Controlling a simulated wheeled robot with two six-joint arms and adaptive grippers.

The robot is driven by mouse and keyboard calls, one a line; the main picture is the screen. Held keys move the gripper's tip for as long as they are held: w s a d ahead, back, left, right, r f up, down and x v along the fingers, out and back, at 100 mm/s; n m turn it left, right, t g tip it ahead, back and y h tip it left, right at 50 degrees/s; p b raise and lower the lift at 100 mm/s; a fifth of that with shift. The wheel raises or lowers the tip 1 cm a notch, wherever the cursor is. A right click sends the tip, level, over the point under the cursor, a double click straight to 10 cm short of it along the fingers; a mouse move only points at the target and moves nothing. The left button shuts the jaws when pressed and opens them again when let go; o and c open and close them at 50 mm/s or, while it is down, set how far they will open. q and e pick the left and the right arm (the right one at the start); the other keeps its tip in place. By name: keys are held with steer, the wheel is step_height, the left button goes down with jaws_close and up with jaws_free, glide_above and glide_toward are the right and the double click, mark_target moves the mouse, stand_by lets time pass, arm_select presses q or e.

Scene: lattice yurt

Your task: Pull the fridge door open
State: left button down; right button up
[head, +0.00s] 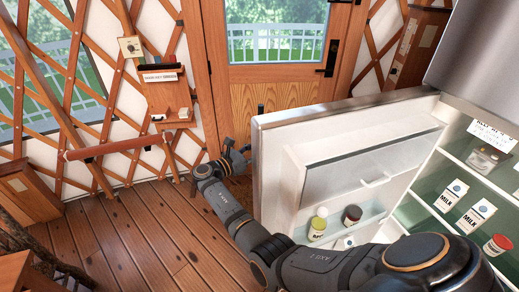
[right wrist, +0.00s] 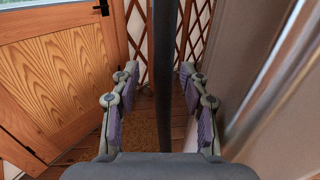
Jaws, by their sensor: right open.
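The fridge door (head: 278,175) stands wide open in the head view, its white inner side with shelves facing me. The open fridge (head: 425,218) is at the right. My right arm reaches across the front of the door to its outer side. My right gripper (head: 238,160) is there, partly hidden behind my wrist. In the right wrist view the right gripper (right wrist: 158,78) is open. The dark vertical door handle (right wrist: 165,50) runs between its spread fingers, with gaps on both sides. The door's outer face (right wrist: 245,80) is at the right. My left gripper is out of view.
Milk cartons (head: 452,195) and a jar stand on the fridge shelves. A wooden house door (head: 277,105) is behind. Wooden floor (head: 130,235) is clear at left.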

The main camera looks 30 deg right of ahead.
steer(key=a, duration=0.7)
steer(key=shift+s+a, duration=0.3)
